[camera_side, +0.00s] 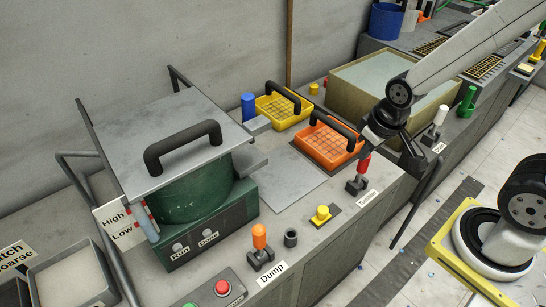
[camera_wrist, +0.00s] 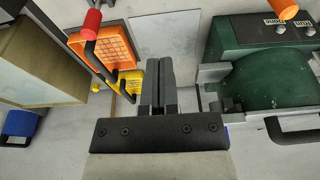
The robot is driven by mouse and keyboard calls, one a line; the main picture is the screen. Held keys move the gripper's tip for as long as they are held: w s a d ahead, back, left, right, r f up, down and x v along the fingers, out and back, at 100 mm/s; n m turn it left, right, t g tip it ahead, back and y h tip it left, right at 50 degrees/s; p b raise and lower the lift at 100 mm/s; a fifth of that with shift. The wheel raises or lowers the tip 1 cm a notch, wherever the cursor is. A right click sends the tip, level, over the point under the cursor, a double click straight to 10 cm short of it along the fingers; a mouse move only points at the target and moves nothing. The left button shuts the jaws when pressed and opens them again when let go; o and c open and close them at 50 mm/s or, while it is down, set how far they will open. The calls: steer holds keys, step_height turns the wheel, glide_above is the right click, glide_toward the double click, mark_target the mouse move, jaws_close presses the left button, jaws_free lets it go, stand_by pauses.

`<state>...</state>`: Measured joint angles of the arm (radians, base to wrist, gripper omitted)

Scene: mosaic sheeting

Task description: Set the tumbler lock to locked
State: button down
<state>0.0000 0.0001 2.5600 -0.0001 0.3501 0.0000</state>
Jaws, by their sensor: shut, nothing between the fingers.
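The tumbler lock is a small lever with a red handle (camera_side: 363,168) on a dark base, near the front edge of the bench, by a label that seems to read "Tumbler". In the side view it stands roughly upright, its top close to the dark end of my arm. The red handle (camera_wrist: 91,22) also shows at the top left of the wrist view. My gripper (camera_wrist: 161,66) is shut and empty, its fingertips apart from the handle in that view. In the side view I cannot clearly make out its fingers.
An orange tray (camera_side: 333,149) with a black handle lies behind the lever, and a yellow tray (camera_side: 271,113) farther back. A green drum (camera_side: 191,190) with a grey lid stands left. A yellow button (camera_side: 323,212) and an orange-handled lever (camera_side: 259,237) are along the front.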

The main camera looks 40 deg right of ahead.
steer(key=c, duration=0.5)
jaws_free()
steer(key=shift+w, duration=0.1)
steer(key=shift+c, duration=0.2)
steer(key=o, duration=0.3)
steer(key=shift+w+f, duration=0.1)
steer(key=shift+f, duration=0.1)
steer(key=shift+o, duration=0.2)
steer(key=n+g, duration=0.2)
steer(key=n, duration=0.6)
glide_above(323, 209)
step_height(323, 209, down, 16)
steer(key=shift+f, duration=0.15)
steer(key=shift+f+n+g, duration=0.3)
steer(key=shift+f+n, duration=0.2)
steer(key=shift+f, duration=0.15)
steer(key=shift+f, duration=0.1)
steer(key=shift+f, duration=3.8)
